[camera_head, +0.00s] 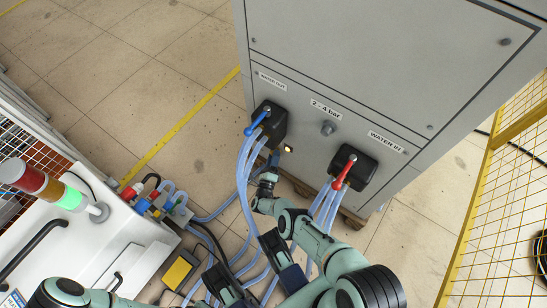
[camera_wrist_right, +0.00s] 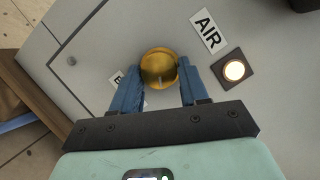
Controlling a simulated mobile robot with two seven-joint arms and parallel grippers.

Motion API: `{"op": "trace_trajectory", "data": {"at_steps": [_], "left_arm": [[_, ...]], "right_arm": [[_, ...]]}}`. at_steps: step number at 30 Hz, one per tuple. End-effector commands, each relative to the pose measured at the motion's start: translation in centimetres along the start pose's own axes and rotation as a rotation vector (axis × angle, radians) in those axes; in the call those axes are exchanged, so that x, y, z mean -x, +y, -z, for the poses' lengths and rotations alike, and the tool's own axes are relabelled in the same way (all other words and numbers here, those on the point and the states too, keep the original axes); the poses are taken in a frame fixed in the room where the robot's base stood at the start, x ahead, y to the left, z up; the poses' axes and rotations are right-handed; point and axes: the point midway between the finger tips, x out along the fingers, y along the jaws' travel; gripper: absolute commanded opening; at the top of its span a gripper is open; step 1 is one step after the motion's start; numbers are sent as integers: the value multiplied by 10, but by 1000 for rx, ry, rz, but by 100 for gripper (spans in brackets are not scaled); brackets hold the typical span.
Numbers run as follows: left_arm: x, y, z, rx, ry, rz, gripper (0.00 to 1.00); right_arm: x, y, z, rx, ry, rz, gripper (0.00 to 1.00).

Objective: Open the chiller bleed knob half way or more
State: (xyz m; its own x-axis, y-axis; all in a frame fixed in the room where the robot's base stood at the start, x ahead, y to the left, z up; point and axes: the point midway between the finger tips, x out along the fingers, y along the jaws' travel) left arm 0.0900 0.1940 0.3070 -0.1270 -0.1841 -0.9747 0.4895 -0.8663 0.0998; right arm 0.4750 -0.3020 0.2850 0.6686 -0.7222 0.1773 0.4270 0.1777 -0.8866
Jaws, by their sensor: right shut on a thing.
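The bleed knob is a round brass-coloured knob (camera_wrist_right: 160,66) on the grey chiller panel, in the right wrist view. My right gripper (camera_wrist_right: 160,80) has one blue finger on each side of it and is shut on it. In the head view, my right gripper (camera_head: 272,162) reaches low on the chiller (camera_head: 360,60), under the hose fittings. The knob is hidden there. My left gripper (camera_head: 240,257) is at the bottom of the head view, with two dark fingers apart and nothing seen between them.
An AIR label (camera_wrist_right: 208,31) and a lit square fitting (camera_wrist_right: 233,70) are right of the knob. Blue hoses (camera_head: 244,165) hang close beside my right gripper. A blue handle (camera_head: 257,122) and a red handle (camera_head: 345,172) stick out above. A yellow fence (camera_head: 500,190) stands at right.

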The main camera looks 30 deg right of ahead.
Motion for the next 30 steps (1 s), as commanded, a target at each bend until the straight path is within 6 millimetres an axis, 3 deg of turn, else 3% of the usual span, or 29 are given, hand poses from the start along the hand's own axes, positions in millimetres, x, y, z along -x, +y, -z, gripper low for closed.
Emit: {"op": "trace_trajectory", "data": {"at_steps": [1,15,16,18,30], "left_arm": [[0,0,0,0,-1,0,0],[0,0,0,0,0,0,0],[0,0,0,0,0,0,0],[0,0,0,0,0,0,0],[0,0,0,0,0,0,0]], "right_arm": [[-7,-3,3,-5,9,11,14],[-8,-4,3,-12,10,14,14],[-8,-4,3,-12,10,14,47],[-7,-4,3,-12,9,15,69],[-2,-1,1,-11,3,8,69]]}}
